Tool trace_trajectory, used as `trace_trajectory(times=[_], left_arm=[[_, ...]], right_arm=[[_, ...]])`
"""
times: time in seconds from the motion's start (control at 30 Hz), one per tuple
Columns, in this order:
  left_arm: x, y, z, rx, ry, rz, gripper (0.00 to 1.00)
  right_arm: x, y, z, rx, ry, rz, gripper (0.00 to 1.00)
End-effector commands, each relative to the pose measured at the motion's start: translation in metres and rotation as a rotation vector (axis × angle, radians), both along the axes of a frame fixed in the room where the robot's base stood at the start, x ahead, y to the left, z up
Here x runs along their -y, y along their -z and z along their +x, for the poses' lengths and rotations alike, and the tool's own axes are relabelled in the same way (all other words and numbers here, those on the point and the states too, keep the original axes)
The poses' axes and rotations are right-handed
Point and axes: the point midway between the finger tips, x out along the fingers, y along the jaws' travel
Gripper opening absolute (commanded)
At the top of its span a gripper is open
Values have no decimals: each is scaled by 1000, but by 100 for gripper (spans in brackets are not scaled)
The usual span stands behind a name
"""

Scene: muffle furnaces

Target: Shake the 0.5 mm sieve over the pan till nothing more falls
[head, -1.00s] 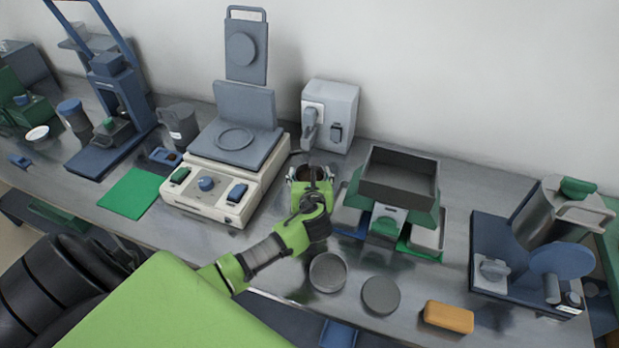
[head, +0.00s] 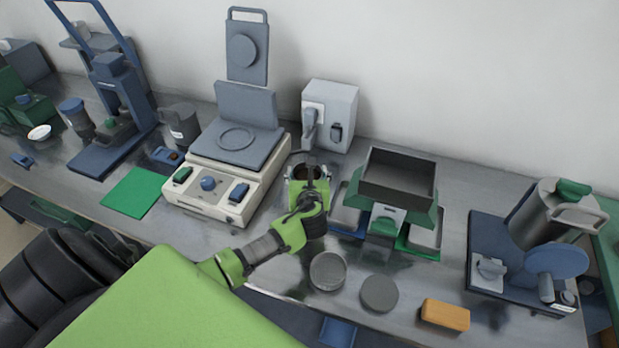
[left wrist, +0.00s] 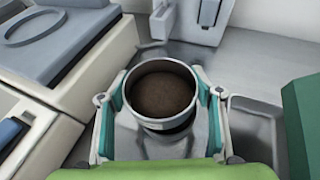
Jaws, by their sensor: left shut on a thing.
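My left gripper (head: 308,176) is shut on a round, metal-walled vessel, seemingly the sieve (left wrist: 163,72), and holds it upright. Dark brown material (left wrist: 160,92) covers its floor in the left wrist view. The teal finger pads (left wrist: 162,106) press on its two sides. A lower rim shows under it, but I cannot tell whether that is the sieve's own skirt or a pan. In the head view a shallow, open round grey dish (head: 328,271) sits at the bench front, possibly the pan. I cannot read any mesh size. My right gripper is not in view.
A white balance (head: 222,190) stands left of the gripper and a grey-white box device (head: 330,115) behind it. A green splitter with a grey hopper (head: 399,180) stands close on the right. A flat grey disc (head: 379,293) and an orange block (head: 445,315) lie at the front.

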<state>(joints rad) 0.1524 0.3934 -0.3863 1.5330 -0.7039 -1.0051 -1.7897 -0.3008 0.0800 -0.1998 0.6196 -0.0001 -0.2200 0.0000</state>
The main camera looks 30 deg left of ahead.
Motion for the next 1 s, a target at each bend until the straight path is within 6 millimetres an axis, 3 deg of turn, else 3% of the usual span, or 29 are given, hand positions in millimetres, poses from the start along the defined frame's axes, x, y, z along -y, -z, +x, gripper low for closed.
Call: trace_trajectory(times=[0.13, 0.4, 0.67, 1.0], left_arm=[[19, -2, 1, 2, 2, -2, 25], [-5, -2, 0, 1, 0, 2, 25], [20, -1, 1, 2, 2, -2, 25], [19, -1, 0, 1, 1, 0, 25]], right_arm=[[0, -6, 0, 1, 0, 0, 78], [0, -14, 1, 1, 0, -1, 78], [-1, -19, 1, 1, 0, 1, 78], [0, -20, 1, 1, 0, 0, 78]])
